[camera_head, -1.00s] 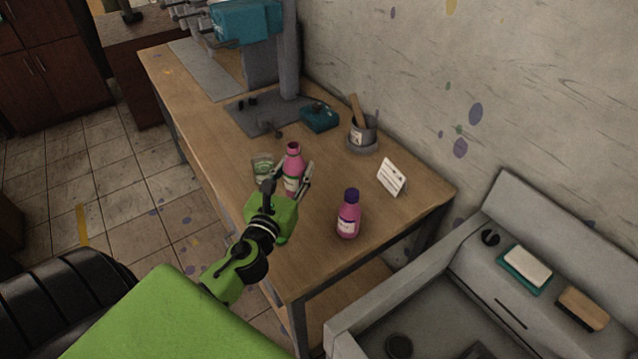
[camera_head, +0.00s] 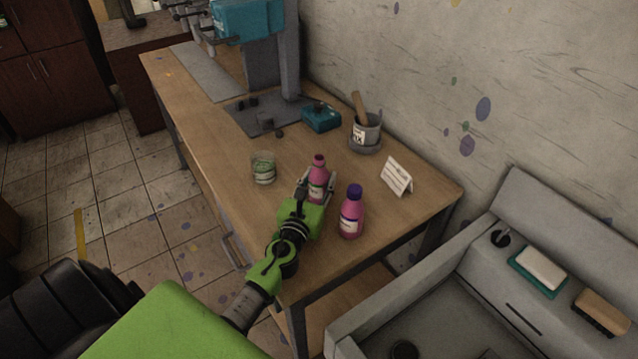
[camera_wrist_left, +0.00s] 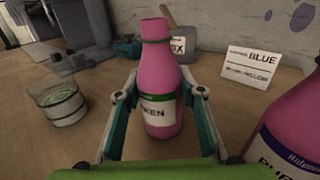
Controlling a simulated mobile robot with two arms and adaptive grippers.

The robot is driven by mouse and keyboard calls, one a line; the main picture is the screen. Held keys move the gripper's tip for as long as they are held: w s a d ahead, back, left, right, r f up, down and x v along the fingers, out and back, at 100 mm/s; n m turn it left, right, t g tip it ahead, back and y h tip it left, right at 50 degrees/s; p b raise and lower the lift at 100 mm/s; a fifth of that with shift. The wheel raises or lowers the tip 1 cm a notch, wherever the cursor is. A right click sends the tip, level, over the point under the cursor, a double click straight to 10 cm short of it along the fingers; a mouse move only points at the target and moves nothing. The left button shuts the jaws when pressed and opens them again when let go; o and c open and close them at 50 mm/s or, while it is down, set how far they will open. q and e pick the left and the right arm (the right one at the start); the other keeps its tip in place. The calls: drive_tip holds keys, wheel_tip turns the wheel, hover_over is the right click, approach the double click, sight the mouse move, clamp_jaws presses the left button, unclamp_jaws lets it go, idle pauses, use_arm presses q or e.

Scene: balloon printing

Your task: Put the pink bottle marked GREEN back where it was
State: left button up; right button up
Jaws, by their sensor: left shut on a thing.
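The pink bottle with a green band, its label partly hidden and ending in "EEN" (camera_wrist_left: 160,88), stands upright between the fingers of my left gripper (camera_wrist_left: 160,105). In the head view this bottle (camera_head: 318,175) has no cap visible, and my left gripper (camera_head: 316,190) is shut on it, over the wooden table (camera_head: 225,165). I cannot tell whether its base touches the table. A second pink bottle with a purple cap (camera_head: 351,212) stands just to the right, apart from the gripper. My right gripper is not in view.
A glass with green contents (camera_head: 263,168) stands left of the held bottle. A white card reading BLUE and YELLOW (camera_wrist_left: 252,66) stands near the wall. A grey pot with a stick (camera_head: 366,131) and a teal box (camera_head: 321,118) are behind. A sink (camera_head: 440,290) is right.

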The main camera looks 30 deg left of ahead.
use_arm(q)
drive_tip(key=shift+r, duration=0.1)
drive_tip(key=shift+f, duration=0.3)
drive_tip(key=o, duration=1.3)
drive_tip(key=shift+r, duration=0.1)
drive_tip(key=shift+c, duration=0.2)
